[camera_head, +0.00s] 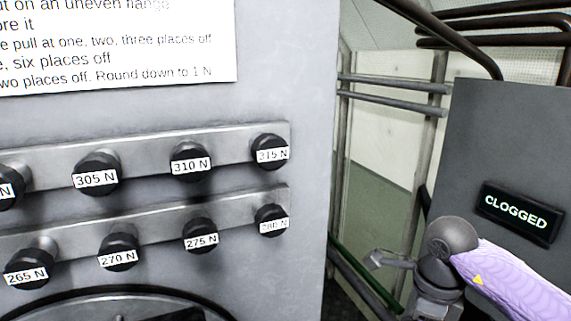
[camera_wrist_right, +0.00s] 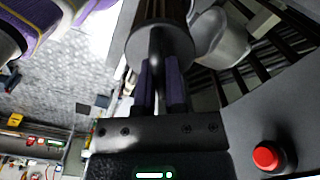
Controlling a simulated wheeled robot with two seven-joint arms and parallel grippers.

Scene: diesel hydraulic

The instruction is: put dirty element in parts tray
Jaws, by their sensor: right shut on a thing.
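My right gripper (camera_wrist_right: 159,82) shows in the right wrist view, its two purple-padded fingers shut on the narrow stem of a dark cylindrical element (camera_wrist_right: 160,38). The element's wide, brownish-grey body fills the top middle of that view, and its far end is cut off. In the head view my right arm comes in at the lower right with a purple sleeve; the element cannot be made out there. My left gripper is in neither view. I cannot make out a parts tray in either view.
A grey panel with rows of black knobs (camera_head: 190,161) labelled in newtons fills the left. A dark cabinet with a lit CLOGGED display (camera_head: 515,213) stands at the right, close to my right arm. Metal rails (camera_head: 395,84) lie between. The wrist view shows a red button (camera_wrist_right: 267,157).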

